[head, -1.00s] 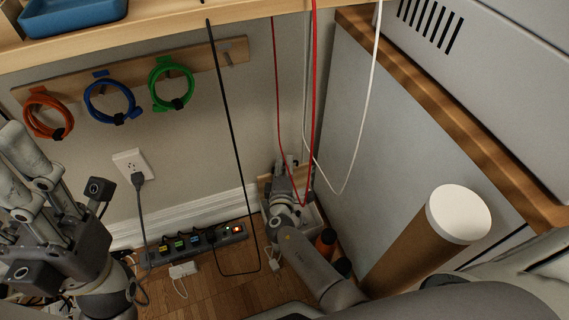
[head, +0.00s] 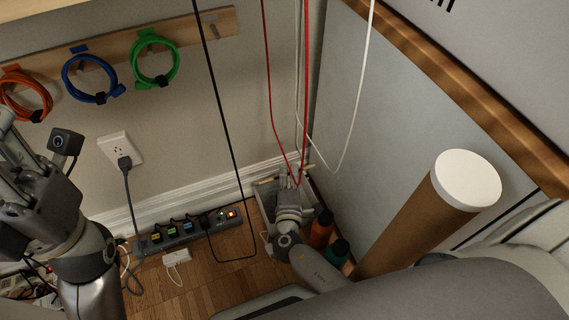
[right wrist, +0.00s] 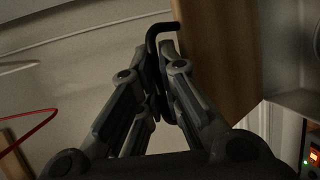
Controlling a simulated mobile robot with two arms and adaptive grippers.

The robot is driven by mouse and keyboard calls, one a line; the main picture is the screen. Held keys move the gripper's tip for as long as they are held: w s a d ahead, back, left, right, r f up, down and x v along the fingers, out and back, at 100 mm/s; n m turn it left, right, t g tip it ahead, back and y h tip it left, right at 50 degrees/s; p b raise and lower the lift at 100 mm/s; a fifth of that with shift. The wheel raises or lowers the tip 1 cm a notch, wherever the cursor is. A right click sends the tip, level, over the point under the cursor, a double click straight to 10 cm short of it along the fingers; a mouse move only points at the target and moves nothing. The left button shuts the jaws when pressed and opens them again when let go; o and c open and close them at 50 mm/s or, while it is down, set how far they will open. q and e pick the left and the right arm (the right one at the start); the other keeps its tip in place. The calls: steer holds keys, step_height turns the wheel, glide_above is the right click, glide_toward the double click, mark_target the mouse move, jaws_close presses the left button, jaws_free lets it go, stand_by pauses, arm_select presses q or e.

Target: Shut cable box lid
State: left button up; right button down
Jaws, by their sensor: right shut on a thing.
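The cable box (head: 263,219) is a pale open-topped box on the floor in the corner, partly hidden by my right arm. A strip of light wood at its back edge (head: 268,180) looks like its lid, raised. My right gripper (head: 288,175) is over the box. In the right wrist view, my right gripper (right wrist: 158,85) is shut on a black bent handle (right wrist: 154,45) beside a wooden panel (right wrist: 215,60), apparently the lid. My left gripper (head: 15,150) is at the left edge, far from the box; its fingertips are cut off.
A power strip (head: 188,232) with plugs lies left of the box. A black cable (head: 222,100) and red cables (head: 306,80) hang down near my right arm. Bottles (head: 321,229) and a cardboard tube (head: 410,220) stand right of the box. Cable coils (head: 155,62) hang on the wall.

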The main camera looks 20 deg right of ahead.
steer(key=shift+s+f+b, duration=0.6)
steer(key=shift+s+f, duration=0.2)
steer(key=shift+s, duration=0.3)
steer(key=c, duration=1.9)
jaws_free()
steer(key=shift+s, duration=0.1)
